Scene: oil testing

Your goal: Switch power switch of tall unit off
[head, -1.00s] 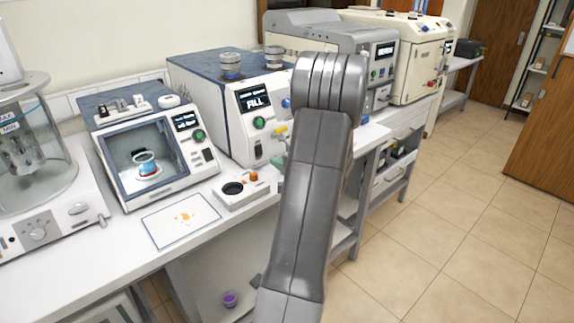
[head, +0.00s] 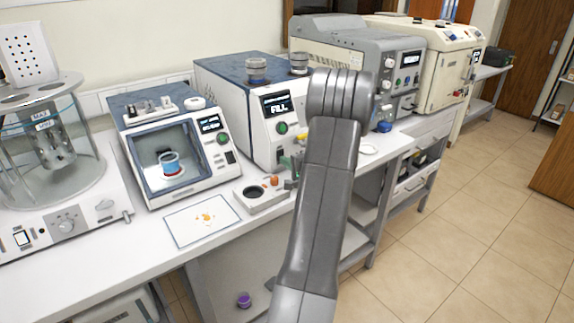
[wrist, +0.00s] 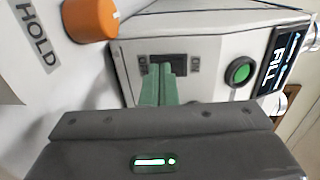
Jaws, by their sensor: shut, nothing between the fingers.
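The tall unit (head: 232,110) is a white box with a blue top and a FILL screen, standing on the bench; it fills the upper wrist view (wrist: 215,35). Its dark power switch (wrist: 182,61) is low on the front panel, between two small labels, beside the round green button (wrist: 240,71). My gripper (wrist: 163,69) has green fingers, shut and empty. Their tips are at the switch and cover part of it; I cannot tell whether they touch it. In the head view my arm hides most of the gripper, and the switch position cannot be read.
A small block with an orange knob (wrist: 92,18) is close to my gripper on the left of the wrist view. A shorter windowed unit (head: 172,150) stands left of the tall unit. A grey machine (head: 350,45) stands to its right. The floor on the right is clear.

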